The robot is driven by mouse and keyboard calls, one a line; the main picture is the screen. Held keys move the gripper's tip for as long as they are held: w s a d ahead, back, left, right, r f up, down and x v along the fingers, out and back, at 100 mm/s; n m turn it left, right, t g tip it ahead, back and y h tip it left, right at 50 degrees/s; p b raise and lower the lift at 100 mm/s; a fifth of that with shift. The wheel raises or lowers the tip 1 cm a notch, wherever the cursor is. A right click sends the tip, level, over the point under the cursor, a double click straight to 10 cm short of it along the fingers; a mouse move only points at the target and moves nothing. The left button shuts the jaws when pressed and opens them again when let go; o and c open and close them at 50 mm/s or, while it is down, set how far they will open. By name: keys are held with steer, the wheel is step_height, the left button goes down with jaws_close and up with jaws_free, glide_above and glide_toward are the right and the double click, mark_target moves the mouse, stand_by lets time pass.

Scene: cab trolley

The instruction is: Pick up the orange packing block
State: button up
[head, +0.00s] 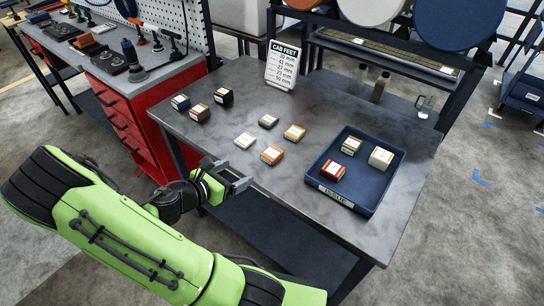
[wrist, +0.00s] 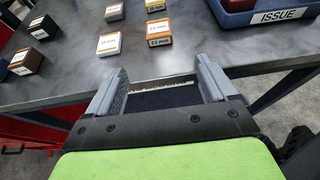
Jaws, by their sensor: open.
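The orange packing block (head: 272,155) stands on the grey table, in the front of a loose group of blocks, with a pale label on top. In the wrist view the orange block (wrist: 159,33) lies beyond the fingertips, slightly left of centre, its label reading 23 mm. My gripper (head: 240,178) is open and empty at the table's front edge, left of and nearer than the block.
A white block (head: 245,140), a yellow block (head: 294,132) and a dark block (head: 269,121) stand close to the orange one. A blue tray (head: 375,200) marked ISSUE, holding 3 blocks, is at right. Three darker blocks stand at left. A sign (head: 282,66) stands behind.

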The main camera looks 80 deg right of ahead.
mark_target(266, 157)
steer(key=b+x, duration=0.3)
steer(key=x, duration=1.2)
steer(key=shift+w+f, duration=0.2)
steer(key=shift+r, duration=0.1)
steer(key=c, duration=1.1)
step_height(266, 157, up, 10)
steer(key=p, duration=0.4)
steer(key=shift+c, duration=0.2)
